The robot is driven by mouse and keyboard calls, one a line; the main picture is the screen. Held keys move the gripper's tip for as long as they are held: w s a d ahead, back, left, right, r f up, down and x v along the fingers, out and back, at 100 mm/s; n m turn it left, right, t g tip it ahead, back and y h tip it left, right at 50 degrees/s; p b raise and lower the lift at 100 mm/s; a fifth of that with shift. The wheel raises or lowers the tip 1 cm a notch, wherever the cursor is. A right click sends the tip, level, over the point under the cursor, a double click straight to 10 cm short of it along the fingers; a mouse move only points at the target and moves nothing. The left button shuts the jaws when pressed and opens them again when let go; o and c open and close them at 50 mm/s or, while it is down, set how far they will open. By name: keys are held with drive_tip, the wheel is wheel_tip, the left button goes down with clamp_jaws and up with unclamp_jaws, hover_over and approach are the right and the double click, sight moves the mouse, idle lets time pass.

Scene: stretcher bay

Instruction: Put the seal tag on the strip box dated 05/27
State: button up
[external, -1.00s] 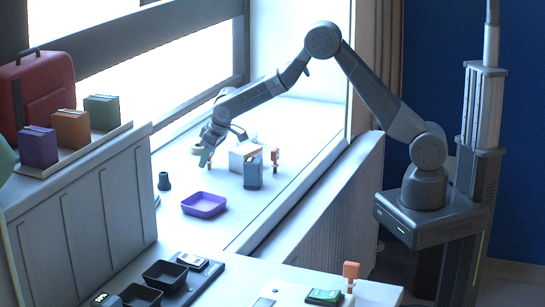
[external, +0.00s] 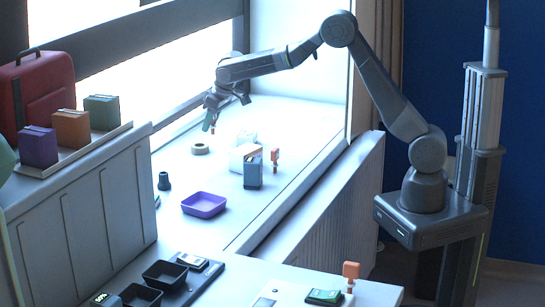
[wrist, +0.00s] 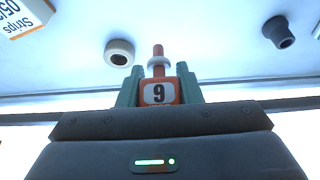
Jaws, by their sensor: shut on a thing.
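My gripper (wrist: 158,68) is shut on an orange seal tag (wrist: 158,93) marked with a black 9 on white. The tag's orange stem, with a pale collar, points away from the gripper. In the external view my gripper (external: 211,116) is above the windowsill, and the tag is a small orange spot at its tips. A white strip box (wrist: 25,14) shows in the wrist view's upper left corner, its text reading "Strips" and a cut-off date starting "05". In the external view a white box (external: 243,156) stands right of and below my gripper, partly behind a grey container.
The grey container (external: 253,175) and an orange tag-like piece (external: 275,156) stand right of the white box. A tape-like ring (external: 200,149), dark cup (external: 164,181) and purple tray (external: 204,205) are on the sill (external: 225,178). Bare sill lies between them.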

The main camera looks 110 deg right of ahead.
drive_tip(key=s+d+r+m+g+h+p, duration=0.1)
drive_tip(key=s+d+r+m+p, duration=0.25)
drive_tip(key=s+d, duration=1.05)
drive_tip(key=m, duration=0.1)
hover_over(242, 131)
drive_tip(key=a, duration=0.2)
drive_tip(key=shift+g, duration=0.3)
drive_tip(key=f, duration=0.5)
drive_tip(key=shift+s+d, duration=0.15)
drive_tip(key=shift+s, duration=0.15)
drive_tip(key=shift+f+p, duration=0.5)
drive_tip(key=shift+f, duration=1.7)
drive_tip(key=shift+f, duration=0.25)
drive_tip(key=o, duration=0.9)
drive_tip(key=shift+r, duration=0.1)
drive_tip(key=shift+o, duration=0.2)
